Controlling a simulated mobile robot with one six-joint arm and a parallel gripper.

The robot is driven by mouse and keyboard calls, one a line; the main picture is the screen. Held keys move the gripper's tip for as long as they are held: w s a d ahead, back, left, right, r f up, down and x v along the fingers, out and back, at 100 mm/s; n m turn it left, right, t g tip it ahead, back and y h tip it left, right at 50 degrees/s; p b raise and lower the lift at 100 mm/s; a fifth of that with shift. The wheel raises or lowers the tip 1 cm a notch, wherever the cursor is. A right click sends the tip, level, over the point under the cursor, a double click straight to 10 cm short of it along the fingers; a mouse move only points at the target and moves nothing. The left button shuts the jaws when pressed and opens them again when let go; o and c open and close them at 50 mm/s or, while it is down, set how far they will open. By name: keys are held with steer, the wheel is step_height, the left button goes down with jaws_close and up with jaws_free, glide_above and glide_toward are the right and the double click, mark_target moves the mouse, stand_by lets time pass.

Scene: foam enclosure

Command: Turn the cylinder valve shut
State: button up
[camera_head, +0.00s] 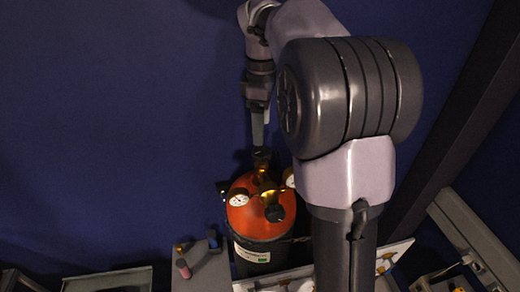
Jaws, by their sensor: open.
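A gas cylinder (262,225) with a red-orange top and dark lower body stands upright at the lower middle of the head view. A brass valve assembly (266,185) sits on its top, with a dark knob (262,160) at the far end and another dark knob (274,212) on the near side. I cannot tell for sure which knob is the cylinder valve. My gripper (258,138) points down just above the far knob and is open, seen edge-on. Whether its fingers touch or straddle that knob is unclear. My arm hides the area right of the cylinder.
A white round gauge (238,200) is on the cylinder's left, and another (291,181) is on its right. A small reddish-handled object (184,267) lies on the grey surface at the left. A metal-edged tray (110,281) is farther left. A dark beam (455,130) slopes at the right.

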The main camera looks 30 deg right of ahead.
mark_target(262, 151)
step_height(262, 151, down, 7)
steer(key=shift+a+r+b, duration=0.1)
steer(key=shift+b, duration=0.3)
steer(key=shift+d+f, duration=0.2)
steer(key=shift+f, duration=0.15)
steer(key=shift+a, duration=0.1)
steer(key=c, duration=1.4)
